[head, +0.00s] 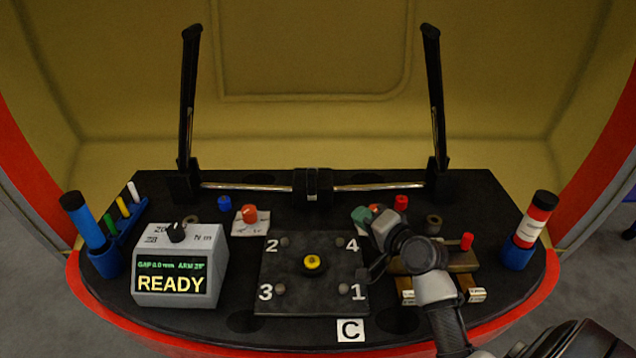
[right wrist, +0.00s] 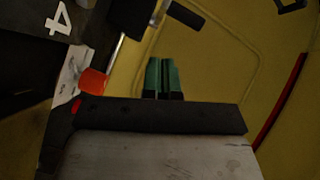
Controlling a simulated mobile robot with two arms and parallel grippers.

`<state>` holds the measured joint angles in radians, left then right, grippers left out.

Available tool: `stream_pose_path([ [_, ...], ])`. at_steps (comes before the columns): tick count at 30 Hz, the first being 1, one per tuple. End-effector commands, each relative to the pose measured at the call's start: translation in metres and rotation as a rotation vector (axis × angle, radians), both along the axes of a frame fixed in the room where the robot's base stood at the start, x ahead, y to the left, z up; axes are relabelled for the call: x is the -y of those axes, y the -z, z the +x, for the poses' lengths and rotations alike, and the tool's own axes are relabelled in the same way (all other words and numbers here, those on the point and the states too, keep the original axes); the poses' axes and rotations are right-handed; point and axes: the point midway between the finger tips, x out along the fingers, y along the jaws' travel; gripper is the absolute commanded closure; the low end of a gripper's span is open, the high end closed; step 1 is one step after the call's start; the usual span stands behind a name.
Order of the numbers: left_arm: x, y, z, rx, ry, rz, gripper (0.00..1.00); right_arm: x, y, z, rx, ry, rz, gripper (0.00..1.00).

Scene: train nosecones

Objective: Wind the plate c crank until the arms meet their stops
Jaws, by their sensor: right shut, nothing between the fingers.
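Two black arms, left (head: 190,95) and right (head: 433,95), stand nearly upright behind the plate, joined by metal rods to a black centre block (head: 312,185). My right gripper (head: 361,214) is near corner 4, with its green fingers together and empty. They show together in the right wrist view (right wrist: 162,78). My left gripper is not in view.
A grey box (head: 180,265) with a dial reads READY at left. Blue (head: 85,222) and red (head: 535,218) tubes stand in holders at either side. An orange-red cap (head: 249,213) sits on white paper.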

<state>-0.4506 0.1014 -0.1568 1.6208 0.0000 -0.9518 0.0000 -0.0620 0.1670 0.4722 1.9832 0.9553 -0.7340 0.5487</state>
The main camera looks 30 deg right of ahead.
Motion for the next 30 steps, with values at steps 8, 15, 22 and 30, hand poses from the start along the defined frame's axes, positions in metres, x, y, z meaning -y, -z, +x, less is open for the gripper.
stream_pose_path([
  [8,0.000,-0.013,0.005,0.007,-0.001,-0.001,0.57,0.017,-0.021,-0.019,0.110,0.054,0.350,1.00],
  [15,0.001,-0.013,0.006,0.007,-0.001,-0.001,0.57,0.014,-0.021,0.020,0.112,0.052,0.352,1.00],
  [22,0.001,-0.019,0.009,0.013,-0.002,-0.001,0.57,0.010,-0.020,0.070,0.109,0.052,0.349,1.00],
  [30,0.001,-0.025,0.012,0.020,-0.002,-0.002,0.57,-0.015,-0.020,0.098,0.106,0.051,0.349,1.00],
])
